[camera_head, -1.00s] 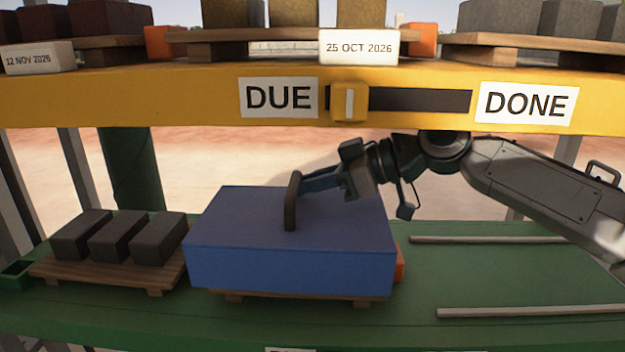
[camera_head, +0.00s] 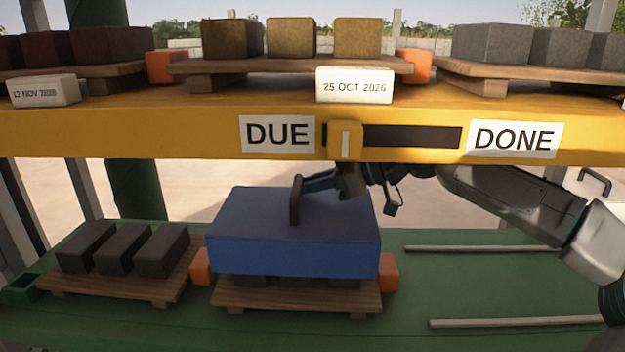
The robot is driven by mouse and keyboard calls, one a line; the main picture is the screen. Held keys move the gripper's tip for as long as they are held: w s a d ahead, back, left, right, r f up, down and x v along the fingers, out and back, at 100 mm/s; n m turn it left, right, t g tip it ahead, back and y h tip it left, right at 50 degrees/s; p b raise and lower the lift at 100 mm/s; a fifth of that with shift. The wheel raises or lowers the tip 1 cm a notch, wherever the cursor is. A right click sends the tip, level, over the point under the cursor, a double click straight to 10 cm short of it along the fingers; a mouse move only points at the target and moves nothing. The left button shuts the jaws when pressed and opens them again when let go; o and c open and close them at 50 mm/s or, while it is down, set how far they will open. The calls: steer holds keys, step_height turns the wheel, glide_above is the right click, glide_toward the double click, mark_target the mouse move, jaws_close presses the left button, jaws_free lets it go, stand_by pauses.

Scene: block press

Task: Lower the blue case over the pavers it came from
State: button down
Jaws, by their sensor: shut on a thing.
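The blue case (camera_head: 292,255) is held level over a wooden pallet (camera_head: 296,297) on the green lower shelf. Dark pavers (camera_head: 345,282) show in a narrow strip between the case's lower edge and the pallet. The case hides their upper parts. My gripper (camera_head: 304,185) is shut on the dark handle (camera_head: 295,202) on top of the case. I cannot tell whether the case touches the pavers.
Orange blocks (camera_head: 201,267) (camera_head: 388,272) flank the pallet closely. Another pallet (camera_head: 112,287) with dark pavers stands at left. The yellow shelf (camera_head: 200,135), with its DUE/DONE slider (camera_head: 345,140) at DUE, is above my arm. The green shelf (camera_head: 480,280) is clear between rails at right.

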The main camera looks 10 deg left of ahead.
mark_target(314, 203)
steer(key=shift+f+b, duration=1.5)
steer(key=shift+f, duration=0.7)
steer(key=shift+f+b, duration=0.35)
steer(key=shift+b, duration=0.05)
steer(key=c, duration=1.3)
jaws_free()
steer(key=shift+c, duration=0.2)
